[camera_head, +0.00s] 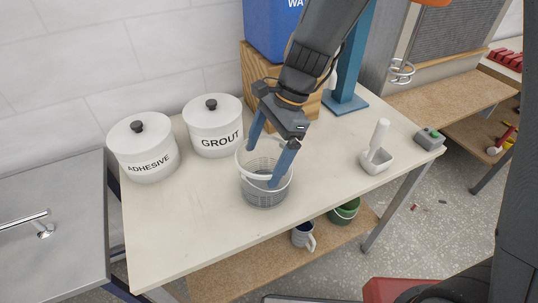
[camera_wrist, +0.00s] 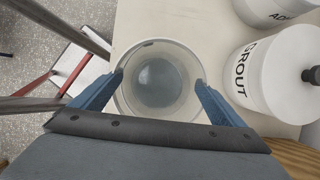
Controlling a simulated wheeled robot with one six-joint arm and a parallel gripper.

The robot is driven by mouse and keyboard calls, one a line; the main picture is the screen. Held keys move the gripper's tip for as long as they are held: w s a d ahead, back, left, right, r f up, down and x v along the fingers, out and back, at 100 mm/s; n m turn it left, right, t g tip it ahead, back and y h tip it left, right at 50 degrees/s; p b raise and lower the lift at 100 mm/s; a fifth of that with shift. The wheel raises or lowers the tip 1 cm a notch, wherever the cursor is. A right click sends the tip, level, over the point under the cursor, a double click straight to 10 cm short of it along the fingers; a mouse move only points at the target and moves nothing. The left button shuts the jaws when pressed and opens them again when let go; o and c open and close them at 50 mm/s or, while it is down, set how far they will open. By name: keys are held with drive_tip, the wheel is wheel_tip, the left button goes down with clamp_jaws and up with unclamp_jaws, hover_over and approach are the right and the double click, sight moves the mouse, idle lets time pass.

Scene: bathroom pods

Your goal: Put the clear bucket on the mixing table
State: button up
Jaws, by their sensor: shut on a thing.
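The clear bucket (camera_head: 264,191) is a see-through, grey-tinted pail with a pale rim. It is upright at the middle of the pale mixing table (camera_head: 200,235), and whether it rests on the top or hangs just above cannot be told. My gripper (camera_head: 262,165) comes down from above with its blue fingers at opposite sides of the bucket's rim, shut on it. In the wrist view the bucket (camera_wrist: 158,80) is seen from above between the two blue fingers, and it looks empty.
White lidded tubs marked ADHESIVE (camera_head: 145,155) and GROUT (camera_head: 214,130) stand left of the bucket. A white-handled tool in a holder (camera_head: 377,155) and a grey box with a green button (camera_head: 429,139) are at right. A mug (camera_head: 303,235) and green bucket (camera_head: 345,211) sit on the lower shelf.

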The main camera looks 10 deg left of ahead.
drive_tip(key=o, duration=1.4)
drive_tip(key=shift+o, duration=0.2)
drive_tip(key=b+v, duration=0.2)
drive_tip(key=v, duration=1)
drive_tip(key=s+d+f+n+t+h, duration=0.1)
drive_tip(key=d+f+n, duration=0.4)
drive_tip(key=d, duration=0.5)
drive_tip(key=s+d+f+n+t+h, duration=0.2)
drive_tip(key=s+d+f+n, duration=0.2)
drive_tip(key=d, duration=0.7)
wheel_tip(320, 180, down, 2)
drive_tip(key=n, duration=0.2)
drive_tip(key=shift+d+n+t+h, duration=0.3)
drive_tip(key=shift+n+h, duration=0.1)
drive_tip(key=shift+f, duration=0.1)
